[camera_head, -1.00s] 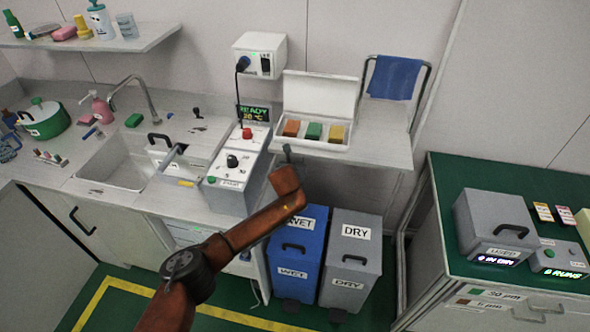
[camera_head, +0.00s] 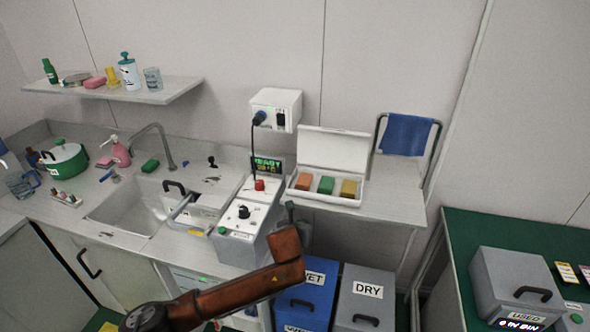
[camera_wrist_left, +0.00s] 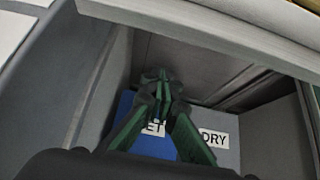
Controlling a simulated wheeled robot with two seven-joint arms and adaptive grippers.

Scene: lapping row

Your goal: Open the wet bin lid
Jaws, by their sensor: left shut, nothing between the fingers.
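The wet bin (camera_head: 309,294) is blue with white WET labels and stands on the floor below the bench, its lid apparently down. The lower frame edge cuts it off in the head view. In the wrist view its blue top (camera_wrist_left: 156,146) shows below and behind my fingers, partly hidden by them. My left gripper (camera_head: 290,212) is at the front edge of the small bench, above the wet bin. In the wrist view its green-and-dark fingers (camera_wrist_left: 163,88) are together and empty. I see no contact with the lid. My right gripper is out of view.
The grey dry bin (camera_head: 363,312) stands right beside the wet bin. The bench shelf (camera_head: 400,207) overhangs behind the bins, with an open box (camera_head: 333,152) on it. A control box (camera_head: 238,225) and sink (camera_head: 125,212) are left; a green-topped table (camera_head: 462,240) is right.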

